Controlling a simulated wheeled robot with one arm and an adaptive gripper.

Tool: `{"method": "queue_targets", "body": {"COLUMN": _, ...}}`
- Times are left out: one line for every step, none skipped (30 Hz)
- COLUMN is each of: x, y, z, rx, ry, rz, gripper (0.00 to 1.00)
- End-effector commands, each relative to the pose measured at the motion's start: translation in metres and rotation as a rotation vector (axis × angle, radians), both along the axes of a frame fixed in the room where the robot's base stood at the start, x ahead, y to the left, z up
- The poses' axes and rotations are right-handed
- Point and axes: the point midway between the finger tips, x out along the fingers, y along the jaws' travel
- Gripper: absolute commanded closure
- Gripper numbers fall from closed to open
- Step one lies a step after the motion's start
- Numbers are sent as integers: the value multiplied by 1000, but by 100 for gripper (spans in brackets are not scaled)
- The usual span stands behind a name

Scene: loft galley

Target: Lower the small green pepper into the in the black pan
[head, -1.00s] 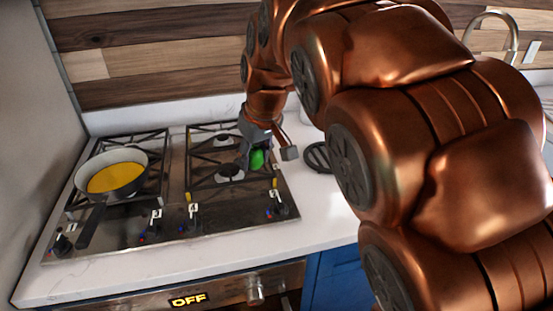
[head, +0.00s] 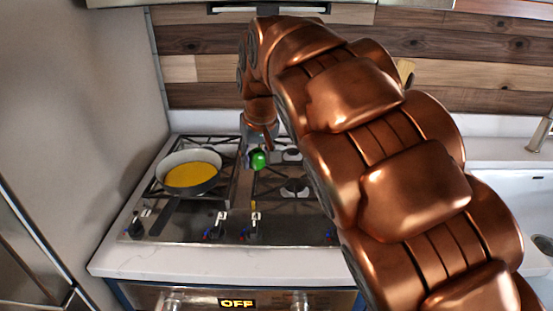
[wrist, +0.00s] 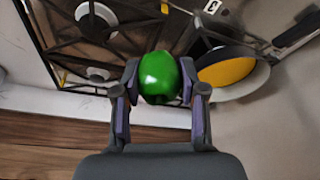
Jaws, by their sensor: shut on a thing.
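The small green pepper (head: 259,160) is held in my gripper (head: 259,152) above the stove, to the right of the pan. In the wrist view the pepper (wrist: 159,78) sits between the two fingers of my gripper (wrist: 159,82), which touch its sides. The black pan (head: 207,187) stands on the left part of the stove with its handle toward the front. Its inside is pale at the wall and a yellow-orange layer (head: 190,174) covers its bottom. The pan's rim (wrist: 262,86) also shows in the wrist view, right of the pepper and apart from it.
The gas stove (head: 190,232) has black grates (head: 270,185) and several front knobs. The oven display (head: 236,303) reads OFF. A wall (head: 85,100) rises left of the stove, and a wood-plank backsplash (head: 200,70) stands behind. A sink (head: 510,190) is at the right.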

Motion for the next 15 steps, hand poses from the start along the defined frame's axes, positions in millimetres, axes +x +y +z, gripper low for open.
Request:
{"method": "queue_targets", "body": {"x": 3, "y": 8, "z": 2, "rx": 0, "ry": 1, "rz": 3, "gripper": 85}}
{"method": "queue_targets", "body": {"x": 5, "y": 12, "z": 3, "rx": 0, "ry": 1, "rz": 2, "gripper": 85}}
{"method": "queue_targets", "body": {"x": 7, "y": 18, "z": 3, "rx": 0, "ry": 1, "rz": 2, "gripper": 85}}
{"method": "queue_targets", "body": {"x": 9, "y": 23, "z": 3, "rx": 0, "ry": 1, "rz": 3, "gripper": 85}}
{"method": "queue_targets", "body": {"x": 11, "y": 27, "z": 4, "rx": 1, "ry": 0, "rz": 3, "gripper": 85}}
{"method": "queue_targets", "body": {"x": 13, "y": 33, "z": 4, "rx": 0, "ry": 1, "rz": 3, "gripper": 85}}
{"method": "queue_targets", "body": {"x": 15, "y": 37, "z": 4, "rx": -1, "ry": 2, "rz": 3, "gripper": 85}}
{"method": "queue_targets", "body": {"x": 17, "y": 42, "z": 4, "rx": -1, "ry": 3, "rz": 2, "gripper": 85}}
{"method": "queue_targets", "body": {"x": 19, "y": 48, "z": 4, "rx": -1, "ry": 3, "rz": 2, "gripper": 85}}
{"method": "queue_targets", "body": {"x": 20, "y": 52, "z": 5, "rx": -2, "ry": 2, "rz": 3, "gripper": 85}}
{"method": "queue_targets", "body": {"x": 22, "y": 56, "z": 5, "rx": -2, "ry": 3, "rz": 2, "gripper": 85}}
{"method": "queue_targets", "body": {"x": 24, "y": 63, "z": 5, "rx": -1, "ry": 2, "rz": 3, "gripper": 85}}
{"method": "queue_targets", "body": {"x": 26, "y": 67, "z": 5, "rx": -1, "ry": 2, "rz": 4, "gripper": 85}}
{"method": "queue_targets", "body": {"x": 28, "y": 72, "z": 5, "rx": 0, "ry": 3, "rz": 3, "gripper": 85}}
{"method": "queue_targets", "body": {"x": 30, "y": 77, "z": 5, "rx": 0, "ry": 4, "rz": 2, "gripper": 85}}
